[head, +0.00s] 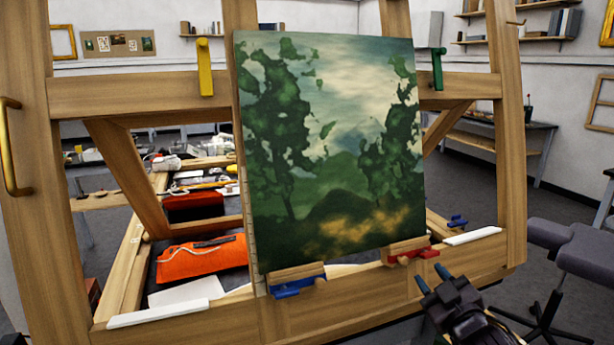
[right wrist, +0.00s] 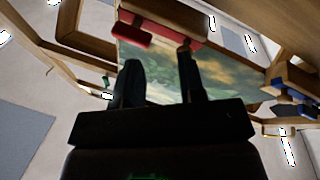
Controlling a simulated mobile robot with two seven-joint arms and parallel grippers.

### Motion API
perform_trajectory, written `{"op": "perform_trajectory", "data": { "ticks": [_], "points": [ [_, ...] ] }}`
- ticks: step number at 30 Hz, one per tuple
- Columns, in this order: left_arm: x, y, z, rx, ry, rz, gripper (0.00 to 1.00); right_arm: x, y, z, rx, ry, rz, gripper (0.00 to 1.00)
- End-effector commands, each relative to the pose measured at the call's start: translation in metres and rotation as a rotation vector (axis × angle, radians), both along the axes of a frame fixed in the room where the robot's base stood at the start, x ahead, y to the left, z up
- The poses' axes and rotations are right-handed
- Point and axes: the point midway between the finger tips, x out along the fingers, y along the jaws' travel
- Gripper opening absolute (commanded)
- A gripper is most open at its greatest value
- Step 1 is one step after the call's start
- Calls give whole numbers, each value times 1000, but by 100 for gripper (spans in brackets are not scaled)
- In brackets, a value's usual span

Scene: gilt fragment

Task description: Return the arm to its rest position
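My right gripper (head: 432,277) is in the lower right of the head view, in front of the wooden easel's lower bar. Its two dark fingers stand apart with nothing between them. In the right wrist view the fingers (right wrist: 158,62) are also spread, with the painting behind the gap. The landscape painting (head: 330,150) stands upright on the easel frame (head: 370,295), just beyond and above the gripper. A red clamp (head: 412,256) is close to the fingertips in the head view; contact is not seen. My left gripper is not in view.
A blue clamp (head: 298,287) sits under the painting. Yellow (head: 205,68) and green (head: 437,68) clamps are on the upper bar. White strips (head: 158,314) lie on the lower bar. A grey stool (head: 572,245) stands right. Open floor shows behind the easel.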

Motion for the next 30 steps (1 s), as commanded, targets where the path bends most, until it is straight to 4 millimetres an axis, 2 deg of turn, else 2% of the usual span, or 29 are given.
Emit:
{"op": "perform_trajectory", "data": {
  "ticks": [1,6,12,18,21,24,27,30],
  "points": [
    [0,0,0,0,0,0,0,-14,-2,-27,41,59,-12,37],
    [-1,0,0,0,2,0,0,-65,-8,-104,163,227,-58,37],
    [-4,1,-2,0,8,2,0,-136,-15,-181,272,397,-139,37],
    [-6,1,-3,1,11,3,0,-216,-21,-244,339,555,-235,37],
    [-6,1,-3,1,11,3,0,-249,-23,-265,358,617,-272,37],
    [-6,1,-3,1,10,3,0,-271,-25,-278,364,656,-296,37],
    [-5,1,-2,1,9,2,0,-283,-27,-284,363,678,-307,37],
    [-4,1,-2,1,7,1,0,-287,-28,-286,362,684,-310,37]
  ]
}}
